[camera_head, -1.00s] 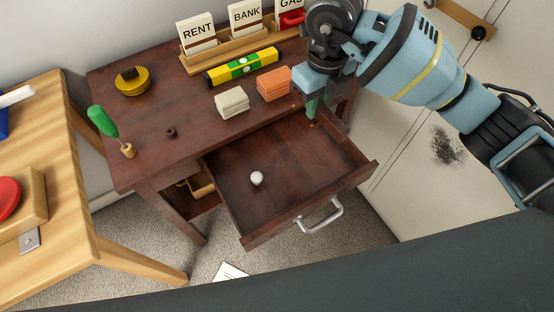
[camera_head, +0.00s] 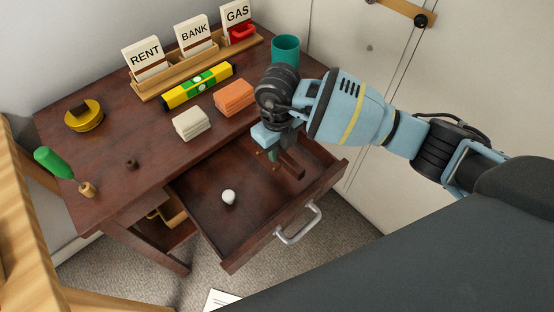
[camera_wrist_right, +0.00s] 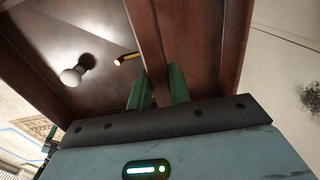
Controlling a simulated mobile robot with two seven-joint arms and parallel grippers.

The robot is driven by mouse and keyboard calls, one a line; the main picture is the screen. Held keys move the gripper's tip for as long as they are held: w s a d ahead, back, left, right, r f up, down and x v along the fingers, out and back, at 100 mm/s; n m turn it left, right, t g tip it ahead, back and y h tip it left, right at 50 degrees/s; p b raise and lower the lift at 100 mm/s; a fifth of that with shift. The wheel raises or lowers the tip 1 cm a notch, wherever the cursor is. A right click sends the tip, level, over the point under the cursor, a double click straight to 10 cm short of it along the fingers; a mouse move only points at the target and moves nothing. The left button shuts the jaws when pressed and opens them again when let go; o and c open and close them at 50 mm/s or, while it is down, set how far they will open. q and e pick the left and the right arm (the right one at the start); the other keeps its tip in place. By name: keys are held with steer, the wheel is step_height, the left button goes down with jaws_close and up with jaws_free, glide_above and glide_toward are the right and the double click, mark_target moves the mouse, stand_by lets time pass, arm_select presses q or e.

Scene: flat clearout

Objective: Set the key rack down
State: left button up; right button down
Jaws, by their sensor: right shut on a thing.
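The key rack (camera_head: 291,166) is a dark brown wooden bar with small brass hooks. My right gripper (camera_head: 275,153) is shut on it at the right part of the open drawer (camera_head: 245,238). I cannot tell whether the rack touches the drawer floor. In the right wrist view the rack (camera_wrist_right: 148,36) runs away between the green fingers of the gripper (camera_wrist_right: 158,88), with a brass hook (camera_wrist_right: 126,58) sticking out to its left. The gripper hides part of the rack. My left gripper is not in view.
A white round object (camera_head: 228,197) lies in the drawer, left of the rack. On the dark desk are an orange block (camera_head: 234,97), a cream block (camera_head: 191,124), a yellow-green level (camera_head: 198,86), a letter holder (camera_head: 205,62) and a teal cup (camera_head: 285,50). The drawer's front left is free.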

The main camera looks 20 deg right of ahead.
steer(key=shift+f+b, duration=0.3)
steer(key=shift+f, duration=2.15)
steer(key=shift+f, duration=0.15)
steer(key=c, duration=1.3)
jaws_free()
step_height(320, 180, up, 12)
steer(key=shift+r+p, duration=0.15)
steer(key=shift+p, duration=0.65)
